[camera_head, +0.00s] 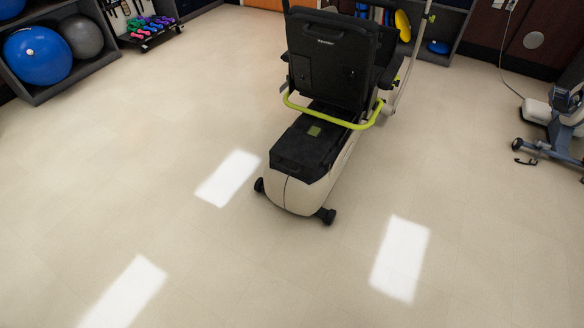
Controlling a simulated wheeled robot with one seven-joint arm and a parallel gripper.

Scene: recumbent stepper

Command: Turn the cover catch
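The recumbent stepper (312,150) stands on the floor at the upper middle of the head view, its rear end toward me. Its black seat back (332,65) is upright, with a yellow-green bar (335,121) below it. A black cover (303,148) lies on top of the pale rear body (295,194). A small greenish square (314,131) shows on the cover. It is too small to tell whether this is the catch, and I cannot make out a catch elsewhere. My gripper is not in view.
Open floor (200,270) lies between me and the stepper, with bright light patches. A shelf with a blue ball (37,55) and a grey ball (81,36) is at upper left. A dumbbell rack (148,30) stands beside it. A grey-blue wheeled machine (560,125) is at right.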

